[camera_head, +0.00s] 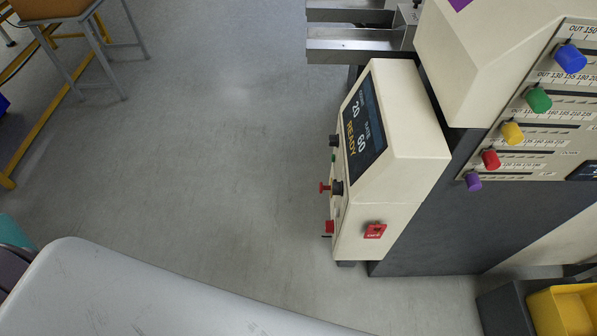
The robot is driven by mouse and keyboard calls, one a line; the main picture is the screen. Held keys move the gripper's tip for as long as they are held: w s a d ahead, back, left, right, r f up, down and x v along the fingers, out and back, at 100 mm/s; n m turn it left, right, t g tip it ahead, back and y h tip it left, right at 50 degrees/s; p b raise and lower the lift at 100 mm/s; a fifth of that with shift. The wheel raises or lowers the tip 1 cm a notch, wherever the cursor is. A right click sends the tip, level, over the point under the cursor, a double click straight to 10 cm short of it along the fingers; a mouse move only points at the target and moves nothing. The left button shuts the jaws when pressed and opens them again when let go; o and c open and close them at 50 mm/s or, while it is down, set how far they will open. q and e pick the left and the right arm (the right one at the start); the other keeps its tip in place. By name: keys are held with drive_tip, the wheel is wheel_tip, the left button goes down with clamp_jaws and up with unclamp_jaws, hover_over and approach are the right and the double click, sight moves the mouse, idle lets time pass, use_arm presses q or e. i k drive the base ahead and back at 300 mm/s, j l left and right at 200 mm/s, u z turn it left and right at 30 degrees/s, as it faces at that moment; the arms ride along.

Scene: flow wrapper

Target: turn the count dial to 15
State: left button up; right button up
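The cream control box (400,170) of the flow wrapper stands right of the picture's middle. Its dark display (364,124) shows 20, 60 and READY; the small labels over the numbers are too small to read. Two dark knobs stick out from the panel's left side, an upper one (334,140) and a lower one (337,188). I see them edge-on, so I cannot tell which is the count dial or where either points. Neither of my grippers is in view.
Red controls (324,187) and a red tag (375,231) are on the box. Coloured slider knobs (570,58) line the machine at right. A yellow bin (563,310) is at lower right. A table (70,20) stands upper left. The grey floor (200,150) between is clear.

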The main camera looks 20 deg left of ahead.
sight(333, 139)
drive_tip(key=j, duration=0.2)
drive_tip(key=i+j, duration=0.2)
drive_tip(key=j+z, duration=0.1)
drive_tip(key=z, duration=0.35)
drive_tip(key=i+j+z, duration=0.1)
drive_tip(key=j+z, duration=0.35)
drive_tip(key=j, duration=0.35)
drive_tip(key=j+z, duration=0.45)
drive_tip(key=j, duration=0.35)
